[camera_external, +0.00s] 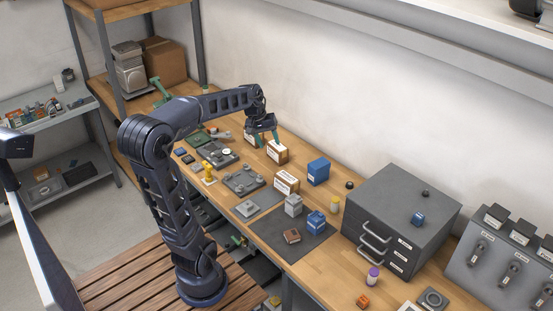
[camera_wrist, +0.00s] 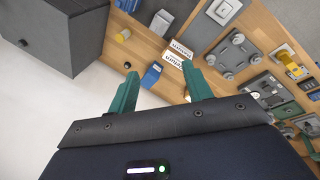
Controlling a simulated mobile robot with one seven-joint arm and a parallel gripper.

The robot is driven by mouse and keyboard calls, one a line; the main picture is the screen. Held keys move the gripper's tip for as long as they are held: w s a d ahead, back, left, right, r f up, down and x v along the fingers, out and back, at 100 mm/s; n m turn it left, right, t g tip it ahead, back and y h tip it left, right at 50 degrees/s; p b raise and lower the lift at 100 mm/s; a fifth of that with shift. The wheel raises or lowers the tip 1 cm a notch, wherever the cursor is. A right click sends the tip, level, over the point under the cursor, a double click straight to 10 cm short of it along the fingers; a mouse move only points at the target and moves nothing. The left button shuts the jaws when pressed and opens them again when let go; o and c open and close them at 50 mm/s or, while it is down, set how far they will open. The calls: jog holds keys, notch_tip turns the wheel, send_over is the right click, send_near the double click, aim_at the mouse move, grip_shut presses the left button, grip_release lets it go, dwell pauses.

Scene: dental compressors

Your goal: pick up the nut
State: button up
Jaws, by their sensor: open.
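I cannot make out the nut for certain in either view; the small parts on the grey plates are too small to tell apart. My gripper (camera_external: 267,138) is over the back part of the workbench, above the labelled white-and-brown boxes. Its two green fingers are apart, with nothing between them, and they also show in the wrist view (camera_wrist: 159,74). One grey plate with several round parts (camera_external: 243,180) lies in front of the boxes, and it is right of the fingers in the wrist view (camera_wrist: 225,62). Another plate (camera_external: 216,154) lies farther left.
A blue box (camera_external: 318,171), a labelled box (camera_external: 286,183) and a grey block (camera_external: 293,205) stand on the wooden bench. A grey drawer cabinet (camera_external: 385,215) stands to the right. A dark mat (camera_external: 285,236) has some bare room.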

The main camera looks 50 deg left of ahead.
jog(key=w+a+f+n+h, duration=0.15)
jog(key=w+a+n, duration=0.25)
jog(key=w+a, duration=0.5)
jog(key=w+a+f+n+t+h, duration=0.1)
jog(key=w+a+f+n, duration=0.15)
jog(key=a, duration=0.75)
jog(key=w+a+f+n+h, duration=0.1)
jog(key=w+a+f+n, duration=0.15)
jog(key=a, duration=0.75)
jog(key=n+t, duration=0.6)
jog(key=n, duration=0.5)
send_over(197, 139)
jog(key=s+d, duration=0.3)
jog(key=d, duration=0.1)
notch_tip(197, 139, down, 21)
jog(key=s+a+f+n+t, duration=0.1)
jog(key=s+a+f, duration=0.1)
jog(key=s+a+f+n, duration=0.1)
jog(key=s+a+f, duration=0.1)
jog(key=s+a, duration=0.1)
jog(key=s+a+f+n+t, duration=0.1)
jog(key=s+a+f, duration=0.1)
jog(key=a, duration=0.1)
jog(key=shift+s+f+t+y, duration=0.25)
jog(key=shift+f+t+y, duration=0.05)
jog(key=shift+f+y, duration=0.05)
jog(key=shift+f, duration=0.15)
jog(key=x, duration=1)
jog(key=shift+w+f, duration=0.2)
jog(key=c, duration=1.1)
